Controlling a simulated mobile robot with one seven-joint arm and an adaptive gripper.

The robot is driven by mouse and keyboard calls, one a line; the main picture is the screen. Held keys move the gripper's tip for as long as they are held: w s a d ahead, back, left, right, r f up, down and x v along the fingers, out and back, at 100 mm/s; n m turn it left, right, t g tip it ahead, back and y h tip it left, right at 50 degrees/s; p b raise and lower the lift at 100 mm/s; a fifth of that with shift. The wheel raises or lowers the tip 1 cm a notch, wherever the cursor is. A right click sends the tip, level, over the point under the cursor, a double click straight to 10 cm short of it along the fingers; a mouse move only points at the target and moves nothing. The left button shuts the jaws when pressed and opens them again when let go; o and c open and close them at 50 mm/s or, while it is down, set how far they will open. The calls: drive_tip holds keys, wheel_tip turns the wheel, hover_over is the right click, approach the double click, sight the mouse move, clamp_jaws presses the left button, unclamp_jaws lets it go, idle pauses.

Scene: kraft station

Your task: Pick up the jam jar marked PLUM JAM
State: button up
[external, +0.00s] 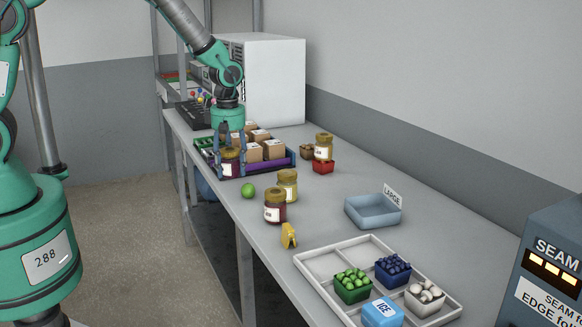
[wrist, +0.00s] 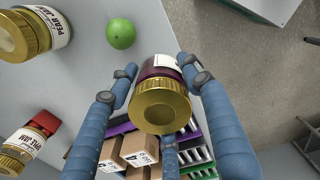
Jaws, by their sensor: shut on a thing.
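My gripper (external: 230,146) is shut on a jar (external: 228,168) with dark contents, a gold lid and a pale label, at the near left end of the purple crate. In the wrist view the jar (wrist: 161,104) sits between the blue fingers, lid toward the camera, contents dark purple. Its label is turned away and cannot be read. I cannot tell whether its base is clear of the surface. Another dark red jar (external: 275,206) stands on the bench, its label too small to read.
A PEAR JAM jar (wrist: 30,32) and a green ball-like fruit (wrist: 121,33) are nearby. The crate (external: 285,164) holds cardboard boxes (external: 274,150). A blue bin (external: 373,212) and divided tray (external: 318,262) are to the right.

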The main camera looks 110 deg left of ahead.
drive_tip(key=shift+s+d+r, duration=0.1)
drive_tip(key=shift+s+d, duration=0.25)
drive_tip(key=shift+d, duration=0.05)
drive_tip(key=shift+r, duration=0.15)
idle(0.5)
